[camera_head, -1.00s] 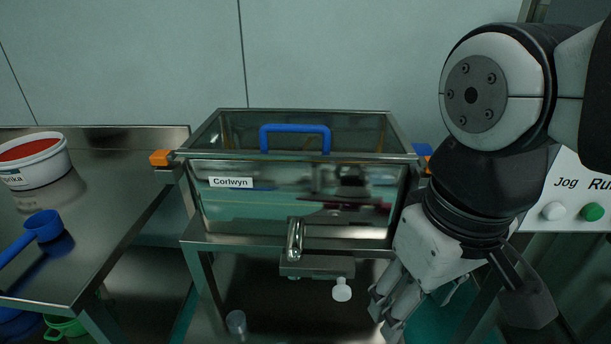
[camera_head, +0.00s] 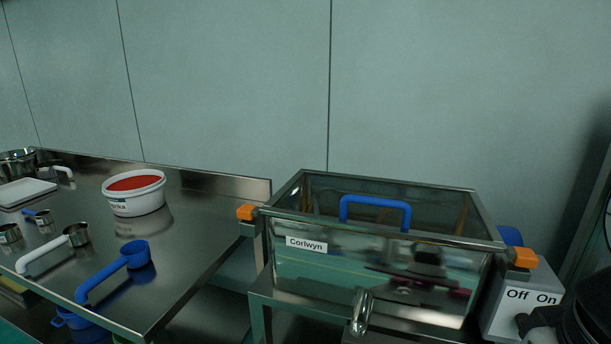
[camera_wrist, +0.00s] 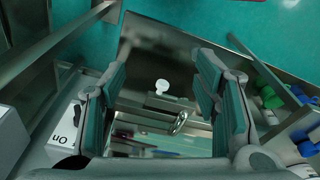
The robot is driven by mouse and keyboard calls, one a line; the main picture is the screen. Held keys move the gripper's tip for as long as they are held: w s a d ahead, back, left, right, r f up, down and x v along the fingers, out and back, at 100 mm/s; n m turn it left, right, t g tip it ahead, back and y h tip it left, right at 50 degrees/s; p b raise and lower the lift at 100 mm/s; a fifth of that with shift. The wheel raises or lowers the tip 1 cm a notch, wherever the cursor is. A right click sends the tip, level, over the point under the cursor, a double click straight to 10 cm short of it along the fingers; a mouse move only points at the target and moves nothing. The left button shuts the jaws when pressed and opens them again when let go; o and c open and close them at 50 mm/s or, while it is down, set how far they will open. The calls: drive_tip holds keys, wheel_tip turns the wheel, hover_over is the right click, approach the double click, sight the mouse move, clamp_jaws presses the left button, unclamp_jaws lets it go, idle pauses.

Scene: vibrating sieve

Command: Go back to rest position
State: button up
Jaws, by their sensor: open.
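My gripper (camera_wrist: 160,95) is open and empty in the wrist view, its two padded fingers apart. Beyond the fingers, the sieve's metal front with its spout (camera_wrist: 179,122) and a white round-topped piece (camera_wrist: 162,85) show. In the head view my gripper is out of sight; only a dark part of my arm is at the bottom right corner.
A steel table (camera_head: 190,235) at the left holds a white tub of red powder (camera_head: 134,194), a blue scoop (camera_head: 115,270), and metal scoops (camera_head: 62,248). A control box (camera_head: 522,305) marked Off and On stands right of the sieve. The wall is behind.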

wheel_tip(320, 180, up, 16)
drive_tip(key=t+p, duration=0.2)
drive_tip(key=p, duration=1.2)
drive_tip(key=shift+s+r+t, duration=0.15)
drive_tip(key=shift+r+t, duration=0.05)
drive_tip(key=shift+t, duration=0.2)
